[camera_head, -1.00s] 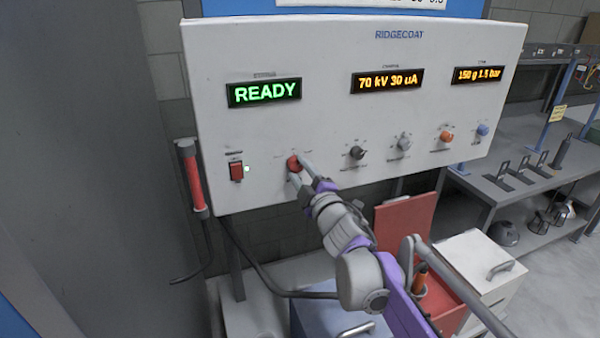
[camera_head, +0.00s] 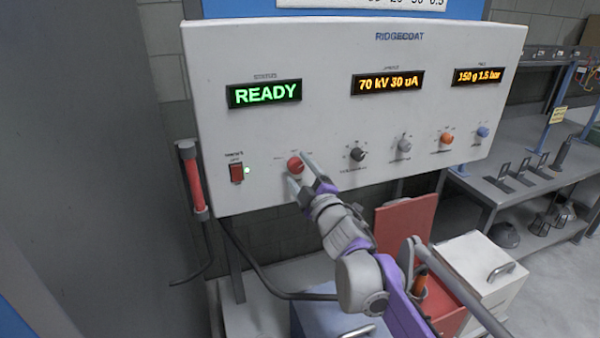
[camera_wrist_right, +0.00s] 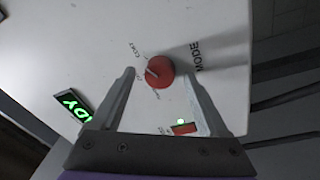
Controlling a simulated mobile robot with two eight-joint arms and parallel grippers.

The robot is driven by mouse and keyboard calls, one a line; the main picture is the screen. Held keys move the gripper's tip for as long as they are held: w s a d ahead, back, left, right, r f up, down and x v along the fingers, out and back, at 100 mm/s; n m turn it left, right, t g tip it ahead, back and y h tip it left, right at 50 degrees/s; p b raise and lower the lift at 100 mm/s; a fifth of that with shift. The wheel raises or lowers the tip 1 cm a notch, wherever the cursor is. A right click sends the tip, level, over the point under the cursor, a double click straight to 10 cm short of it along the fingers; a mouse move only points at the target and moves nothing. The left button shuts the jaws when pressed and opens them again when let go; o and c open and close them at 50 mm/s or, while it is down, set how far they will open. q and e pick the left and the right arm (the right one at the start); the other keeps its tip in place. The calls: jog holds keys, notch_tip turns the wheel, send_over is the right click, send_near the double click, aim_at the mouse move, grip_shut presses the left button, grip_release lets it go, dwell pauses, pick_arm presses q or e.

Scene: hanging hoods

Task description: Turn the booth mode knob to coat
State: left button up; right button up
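The red mode knob (camera_head: 295,165) is on the lower left of the white control panel (camera_head: 330,120). In the right wrist view the knob (camera_wrist_right: 160,71) shows a pale pointer mark on its left side. A word that looks like COAT is printed at its upper left, and MODE is at its right. My right gripper (camera_head: 299,170) is open in front of the panel, with a finger on either side of the knob. In the wrist view the fingers (camera_wrist_right: 163,73) stand clear of the knob on both sides. My left gripper is not in view.
The status display (camera_head: 264,93) reads READY in green. A red rocker switch (camera_head: 236,172) is left of the knob, and a black knob (camera_head: 357,154) is to the right. A red-handled tool (camera_head: 194,180) hangs at the panel's left edge. A shelf bench (camera_head: 510,190) stands at right.

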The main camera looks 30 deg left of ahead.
jog(key=shift+d, duration=0.1)
jog(key=b+v, duration=0.1)
jog(key=v, duration=0.9)
jog(key=shift+s+d+b, duration=0.2)
jog(key=shift+s+b, duration=0.1)
jog(key=shift+b, duration=0.05)
jog(key=w+d+f+m+t+h, duration=0.2)
jog(key=d+m+h, duration=0.15)
jog(key=d, duration=0.35)
jog(key=w+d+f+m+t+h, duration=0.1)
jog(key=d+f+m+h, duration=0.2)
jog(key=d, duration=0.5)
jog(key=s+d+f+m+g+h, duration=0.1)
jog(key=s+d+f+m+h, duration=0.2)
jog(key=d, duration=0.5)
jog(key=s+d+f+m+h, duration=0.2)
jog(key=d+f+m+h, duration=0.3)
jog(key=d, duration=0.3)
jog(key=s+d+f+m+g, duration=0.4)
jog(key=s+f, duration=0.4)
jog(key=s, duration=0.2)
jog(key=s+d+f+m+g+p, duration=0.1)
jog(key=s+d+f+m+g, duration=0.3)
jog(key=s+d+f, duration=0.2)
jog(key=s+f, duration=0.2)
jog(key=s, duration=0.2)
jog(key=shift+s+d+m+h, duration=0.2)
jog(key=shift+d+m+h, duration=0.1)
jog(key=shift+m+h, duration=0.05)
